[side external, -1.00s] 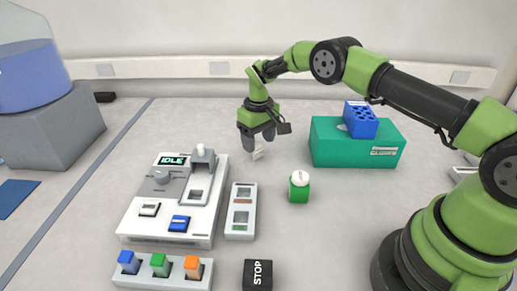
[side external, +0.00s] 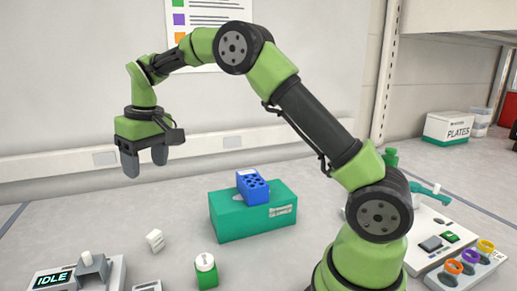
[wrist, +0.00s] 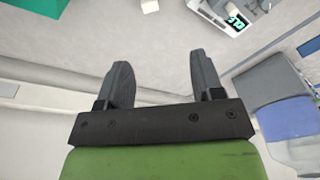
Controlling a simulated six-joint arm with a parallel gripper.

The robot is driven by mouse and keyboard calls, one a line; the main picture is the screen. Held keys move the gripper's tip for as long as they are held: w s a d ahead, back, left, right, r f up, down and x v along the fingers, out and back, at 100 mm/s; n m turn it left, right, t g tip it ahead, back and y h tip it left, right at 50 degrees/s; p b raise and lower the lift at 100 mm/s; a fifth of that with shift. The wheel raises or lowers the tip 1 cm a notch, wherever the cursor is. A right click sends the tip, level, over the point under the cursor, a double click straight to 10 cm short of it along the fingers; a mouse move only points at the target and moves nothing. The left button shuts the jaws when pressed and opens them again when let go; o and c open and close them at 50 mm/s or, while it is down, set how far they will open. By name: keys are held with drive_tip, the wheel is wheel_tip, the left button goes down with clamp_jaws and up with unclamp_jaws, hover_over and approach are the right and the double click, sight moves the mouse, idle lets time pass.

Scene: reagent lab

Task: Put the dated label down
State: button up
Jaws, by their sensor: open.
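The label (side external: 155,240) is a small white piece with faint dark marks, too small to read. It stands on the bench in the side view, and a small white piece at the top edge of the wrist view (wrist: 149,6) looks like it. My gripper (side external: 145,166) is open and empty, high above the bench and the label. In the wrist view its two fingers (wrist: 160,65) are spread with nothing between them.
A green box (side external: 250,222) with a blue rack (side external: 252,186) on top stands right of the label. A white-capped green vial (side external: 206,271) is in front. A device with an IDLE display (side external: 53,279) is at lower left. Another panel (side external: 440,243) lies at right.

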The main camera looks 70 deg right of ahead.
drive_tip(key=s+a+r+m+t+y, duration=0.1)
drive_tip(key=s+a+r+t, duration=0.1)
drive_tip(key=s+r, duration=0.6)
drive_tip(key=s+a+r+m+t, duration=0.1)
drive_tip(key=s+r+t, duration=0.15)
drive_tip(key=s, duration=0.85)
drive_tip(key=s+a+f+m+t, duration=0.1)
drive_tip(key=s+f, duration=0.1)
drive_tip(key=s, duration=0.6)
drive_tip(key=shift+y, duration=0.3)
drive_tip(key=shift+f, duration=0.1)
